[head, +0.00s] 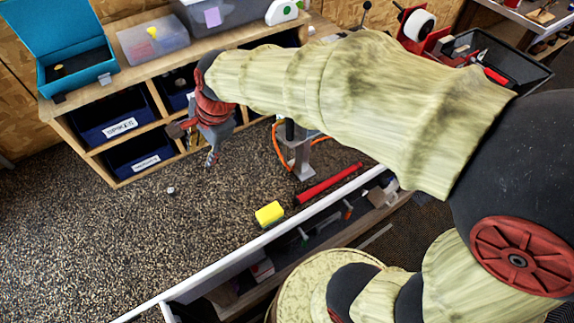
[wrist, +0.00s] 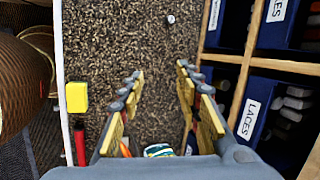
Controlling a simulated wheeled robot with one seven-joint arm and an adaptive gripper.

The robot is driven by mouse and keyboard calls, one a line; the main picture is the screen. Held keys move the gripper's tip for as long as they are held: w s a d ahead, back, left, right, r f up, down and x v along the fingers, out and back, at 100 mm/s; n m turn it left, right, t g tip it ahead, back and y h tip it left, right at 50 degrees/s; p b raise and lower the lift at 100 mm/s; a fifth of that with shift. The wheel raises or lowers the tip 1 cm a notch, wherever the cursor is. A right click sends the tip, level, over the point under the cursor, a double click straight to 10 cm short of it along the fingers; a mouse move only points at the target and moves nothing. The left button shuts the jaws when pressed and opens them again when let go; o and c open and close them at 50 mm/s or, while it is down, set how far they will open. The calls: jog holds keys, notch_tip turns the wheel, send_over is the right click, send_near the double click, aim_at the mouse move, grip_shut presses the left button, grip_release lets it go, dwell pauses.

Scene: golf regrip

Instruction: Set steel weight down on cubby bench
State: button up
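A small grey, shiny piece (head: 171,190) lies on the speckled surface in front of the cubbies; it also shows at the top of the wrist view (wrist: 170,19). It may be the steel weight, but it is too small to tell. The wooden cubby bench (head: 215,50) stands at the upper left of the head view, with labelled bins in its cubbies. My gripper (wrist: 158,75) is open, with bare speckled surface between its fingertips. In the head view my gripper (head: 212,155) hangs near the bench's front, right of the grey piece. A striped teal-and-white item (wrist: 158,150) is partly hidden by my palm.
A teal open box (head: 75,60), a clear tub (head: 152,42) and a grey bin stand on the bench top, with narrow bare strips between them. A yellow block (head: 269,213) and a red bar (head: 330,183) lie near a white edge (head: 240,255). An orange hose lies near a metal post.

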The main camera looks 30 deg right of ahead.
jog(key=s+d+r+n+t+h, duration=0.1)
jog(key=s+d+r+n, duration=0.1)
jog(key=s+d+n, duration=0.4)
jog(key=s+d+r+n+t+h, duration=0.1)
jog(key=s+d+r+n, duration=0.2)
jog(key=s+d+n, duration=0.4)
jog(key=s+n, duration=0.2)
jog(key=s, duration=0.2)
jog(key=shift+s+d+r+h, duration=0.2)
jog(key=shift+s+d+h, duration=0.05)
jog(key=shift+s+h, duration=0.15)
notch_tip(320, 180, down, 2)
jog(key=shift+f+b, duration=0.15)
jog(key=shift+b, duration=1.05)
